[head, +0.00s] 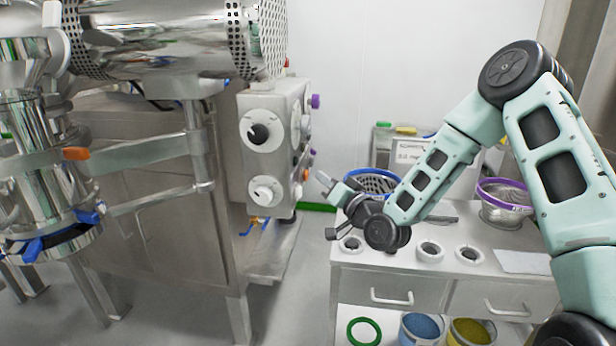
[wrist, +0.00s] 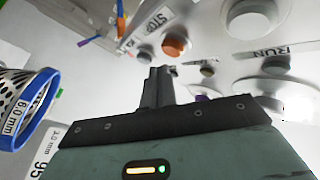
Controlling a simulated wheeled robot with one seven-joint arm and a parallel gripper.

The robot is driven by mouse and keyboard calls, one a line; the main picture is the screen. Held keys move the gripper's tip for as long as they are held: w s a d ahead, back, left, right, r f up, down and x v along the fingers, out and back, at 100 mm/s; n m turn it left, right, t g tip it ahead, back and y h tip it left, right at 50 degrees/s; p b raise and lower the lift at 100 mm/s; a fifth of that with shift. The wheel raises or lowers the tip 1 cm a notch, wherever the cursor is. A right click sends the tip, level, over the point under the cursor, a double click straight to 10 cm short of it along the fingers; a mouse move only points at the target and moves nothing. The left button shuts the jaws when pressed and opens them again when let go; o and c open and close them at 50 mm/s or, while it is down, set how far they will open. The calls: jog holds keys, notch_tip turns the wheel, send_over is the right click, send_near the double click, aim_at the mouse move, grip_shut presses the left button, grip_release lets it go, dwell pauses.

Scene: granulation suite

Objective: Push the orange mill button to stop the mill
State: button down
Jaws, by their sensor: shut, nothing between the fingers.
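The orange button (wrist: 176,46) shows in the wrist view on the steel control panel, close to a label reading STOP (wrist: 154,21). In the head view an orange button (head: 305,174) sticks out from the right side of the control box (head: 273,145), seen edge-on. My gripper (head: 322,177) is just to the right of that side of the box, its fingers pointing toward it. In the wrist view my gripper (wrist: 160,73) is shut and empty, with its tips just below the orange button in the picture. A gap or contact cannot be told for certain.
Other round knobs and a RUN label (wrist: 271,53) sit near the button. A purple knob (head: 315,101) is higher on the box. A steel bench (head: 345,262) with a blue-rimmed sieve (head: 372,182), purple-rimmed sieve (head: 503,190) and white rings stands below my arm.

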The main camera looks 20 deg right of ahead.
jog(key=shift+s+d, duration=0.65)
jog(key=shift+d, duration=0.35)
jog(key=shift+s+d, duration=0.6)
jog(key=shift+d, duration=0.4)
